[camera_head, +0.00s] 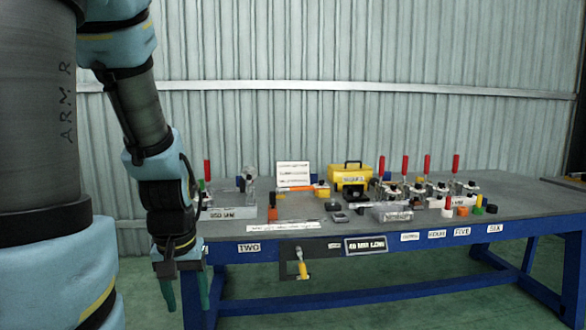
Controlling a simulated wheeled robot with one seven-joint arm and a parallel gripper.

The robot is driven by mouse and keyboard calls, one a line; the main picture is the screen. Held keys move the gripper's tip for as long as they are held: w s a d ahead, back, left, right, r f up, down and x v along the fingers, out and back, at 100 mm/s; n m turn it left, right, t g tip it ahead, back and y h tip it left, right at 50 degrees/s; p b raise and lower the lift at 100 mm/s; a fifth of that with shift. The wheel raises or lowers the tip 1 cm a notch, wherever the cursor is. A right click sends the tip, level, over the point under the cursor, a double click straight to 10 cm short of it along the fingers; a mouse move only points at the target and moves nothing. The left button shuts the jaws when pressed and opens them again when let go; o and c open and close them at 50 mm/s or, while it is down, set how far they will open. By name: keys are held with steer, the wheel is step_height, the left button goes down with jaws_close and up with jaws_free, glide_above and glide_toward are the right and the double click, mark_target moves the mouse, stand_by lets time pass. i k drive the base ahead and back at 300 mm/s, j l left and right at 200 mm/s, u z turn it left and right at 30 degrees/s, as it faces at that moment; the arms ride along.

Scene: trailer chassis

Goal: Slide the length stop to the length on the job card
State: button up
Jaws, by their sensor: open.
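My gripper (184,293) hangs at the left, in front of the table's left end, pointing down. Its two green fingers are apart with nothing between them. A framed card (366,245) on the table's front edge seems to read "40 MM LONG". A white lettered strip (285,227) lies along the front of the tabletop. A small orange and black piece (272,208) stands just behind the strip's left part. I cannot tell whether it is the length stop. My gripper is left of these things and lower, touching none.
The grey-topped blue table (530,203) carries several red-handled clamps (427,166), a yellow toolbox (350,173), a white sign (293,174) and small blocks. A yellow-handled tool (302,266) hangs below the front edge. Number labels line that edge. The tabletop's right end is mostly clear.

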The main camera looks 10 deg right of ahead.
mark_target(272, 209)
steer(key=i+l+u, duration=0.3)
steer(key=i, duration=0.2)
steer(key=i+l+u, duration=0.3)
steer(key=i, duration=0.15)
